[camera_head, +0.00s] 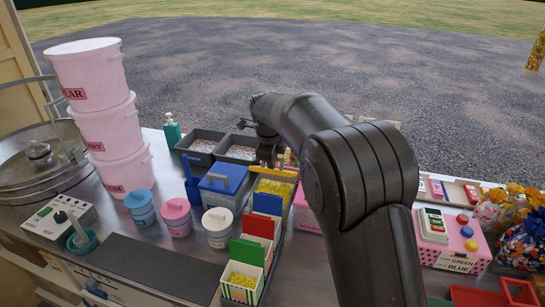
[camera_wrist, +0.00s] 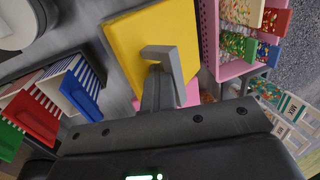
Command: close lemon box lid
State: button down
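The lemon box (camera_head: 257,200) stands in the row right of the blue-lidded box, and yellow contents show in its opening in the camera_head view. Its yellow lid (camera_head: 272,172) shows nearly edge-on at the box's far side, below my gripper (camera_head: 268,153). My arm hides part of the area right of the box.
A blue-lidded box (camera_head: 222,186) stands directly left of the lemon box. Striped paper-bag holders (camera_head: 241,280) stand in front. Grey trays (camera_head: 203,148) lie behind, pink stacked tubs (camera_head: 105,125) at left. A pink crate (camera_wrist: 212,35) is beside the lid in the camera_wrist view.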

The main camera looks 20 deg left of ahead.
jog(key=s+f, duration=0.4)
jog(key=f, duration=0.2)
jog(key=shift+s+f+g, duration=0.2)
jog(key=shift+s+g, duration=0.1)
jog(key=shift+g, duration=0.1)
jog(key=shift+w+d, duration=0.1)
jog(key=shift+w, duration=0.05)
jog(key=shift+w+d, duration=0.35)
jog(key=shift+w, duration=0.15)
jog(key=c, duration=2)
grip_release()
jog(key=shift+c, duration=0.2)
jog(key=o, duration=0.6)
jog(key=r, duration=1.2)
jog(key=shift+s+a+r, duration=0.1)
jog(key=shift+a+r, duration=0.15)
jog(key=shift+a, duration=0.1)
jog(key=shift+o, duration=0.2)
